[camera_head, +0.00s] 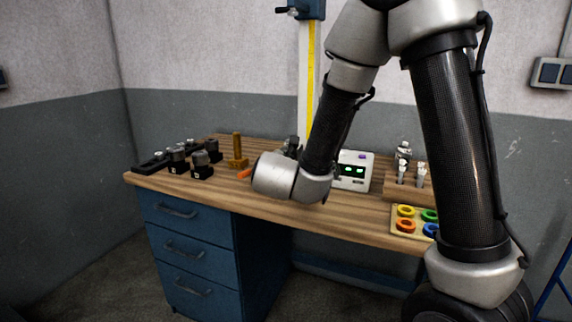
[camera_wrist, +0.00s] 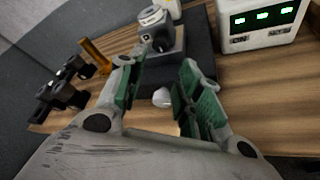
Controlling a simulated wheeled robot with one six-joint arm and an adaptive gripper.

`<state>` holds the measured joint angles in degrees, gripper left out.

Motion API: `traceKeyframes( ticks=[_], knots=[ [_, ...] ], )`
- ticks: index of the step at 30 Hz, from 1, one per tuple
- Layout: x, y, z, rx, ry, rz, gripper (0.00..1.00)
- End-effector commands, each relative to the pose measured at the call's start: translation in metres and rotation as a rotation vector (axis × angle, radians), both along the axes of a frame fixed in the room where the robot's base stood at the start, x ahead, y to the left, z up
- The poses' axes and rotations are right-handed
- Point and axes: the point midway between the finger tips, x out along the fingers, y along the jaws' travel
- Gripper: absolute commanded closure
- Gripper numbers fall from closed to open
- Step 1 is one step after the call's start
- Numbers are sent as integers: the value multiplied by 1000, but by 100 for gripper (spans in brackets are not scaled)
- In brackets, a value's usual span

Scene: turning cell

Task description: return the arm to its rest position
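My arm reaches down over the wooden workbench (camera_head: 222,185) in the head view, its wrist low above the middle of the bench. My gripper (camera_wrist: 160,78) shows in the wrist view with its two green-padded fingers spread apart. No object is visibly clamped between them. A small white rounded part (camera_wrist: 162,97) appears in the gap, at the near edge of a dark block (camera_wrist: 200,42); whether a finger touches it I cannot tell. In the head view the fingers are mostly hidden behind the wrist.
A white device with green displays (camera_head: 353,170) stands right of the wrist. A brown upright handle (camera_head: 237,148) and several black holders (camera_head: 202,168) stand left. A tray of coloured rings (camera_head: 409,224) lies front right. The front-left bench strip is clear.

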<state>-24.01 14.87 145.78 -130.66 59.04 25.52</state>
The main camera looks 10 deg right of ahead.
Motion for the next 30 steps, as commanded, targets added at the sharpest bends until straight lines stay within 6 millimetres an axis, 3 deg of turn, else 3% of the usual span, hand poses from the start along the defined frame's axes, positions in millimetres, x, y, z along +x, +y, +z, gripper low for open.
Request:
traceKeyframes(
  ticks=[5,8,11,15,19,21,24,27,30],
  knots=[
    [-1,-6,-2,-33,22,-13,65],
    [-7,-38,-10,-28,71,-143,65],
    [-28,-87,-15,21,132,-357,65],
    [-86,-160,-2,202,189,-718,65],
    [-157,-202,5,466,234,-1033,65],
    [-197,-210,6,646,254,-1185,65],
    [-249,-203,8,956,278,-1364,65],
    [-285,-183,16,1277,282,-1473,65],
    [-304,-168,30,1535,254,-1508,65]
  ],
)
